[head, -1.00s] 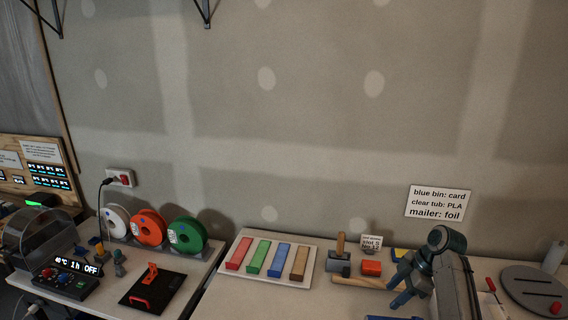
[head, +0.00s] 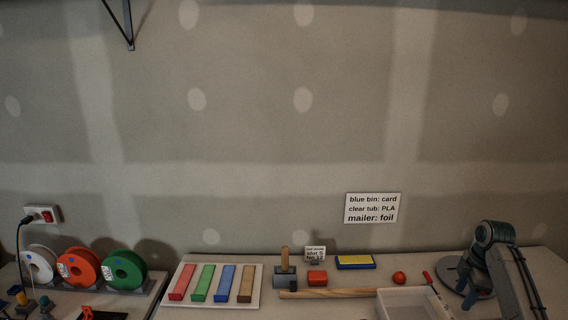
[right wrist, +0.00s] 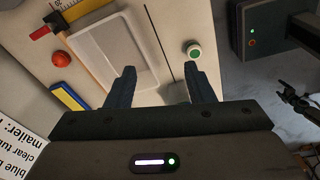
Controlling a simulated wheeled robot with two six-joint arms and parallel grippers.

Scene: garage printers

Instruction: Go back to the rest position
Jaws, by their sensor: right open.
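My right arm rises at the right edge of the head view, and its gripper (head: 469,295) hangs over the right part of the table, beside the round grey disc. In the right wrist view my right gripper (right wrist: 160,85) shows two blue fingers spread apart with nothing between them. A white tray (right wrist: 157,82) lies beyond the left finger, and a green button (right wrist: 193,52) shows beyond the right one. My left gripper does not show in the head view.
A sponge-like yellow and blue block (head: 355,262), a red ball (head: 399,278) and a wooden handle (head: 330,293) lie on the table. A rack of coloured bars (head: 200,301) and several spools (head: 124,270) stand left. A dark lit box (right wrist: 270,35) is at the wrist view's upper right.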

